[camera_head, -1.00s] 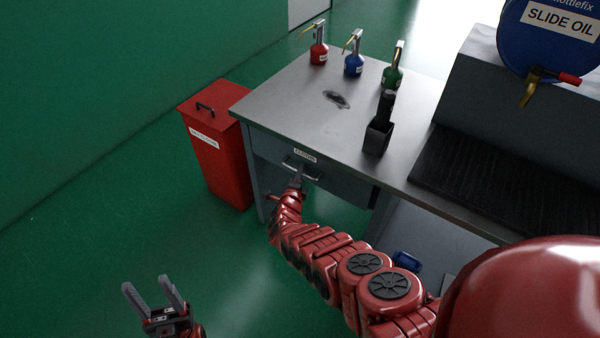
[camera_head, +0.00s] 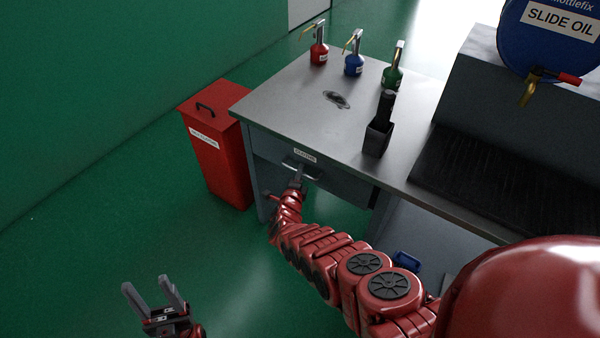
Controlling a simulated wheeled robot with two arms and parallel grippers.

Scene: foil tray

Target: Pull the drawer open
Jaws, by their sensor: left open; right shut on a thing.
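The drawer (camera_head: 342,187) is a grey front under the left part of the metal bench top, with a white label (camera_head: 305,156) at its upper edge. It appears closed or nearly so; I cannot tell for certain. Its bar handle (camera_head: 313,175) is below the label. My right gripper (camera_head: 298,174) is at the handle and shut on it; the arm and the small size hide part of the grip. My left gripper (camera_head: 150,293) is open and empty, low over the green floor, well away from the drawer.
A red lidded bin (camera_head: 218,160) stands left of the bench (camera_head: 300,105). Red (camera_head: 319,54), blue (camera_head: 354,64) and green (camera_head: 393,76) oil cans and a black holder (camera_head: 377,138) stand on top. A blue drum (camera_head: 545,45) is at upper right. Floor before the drawer is clear.

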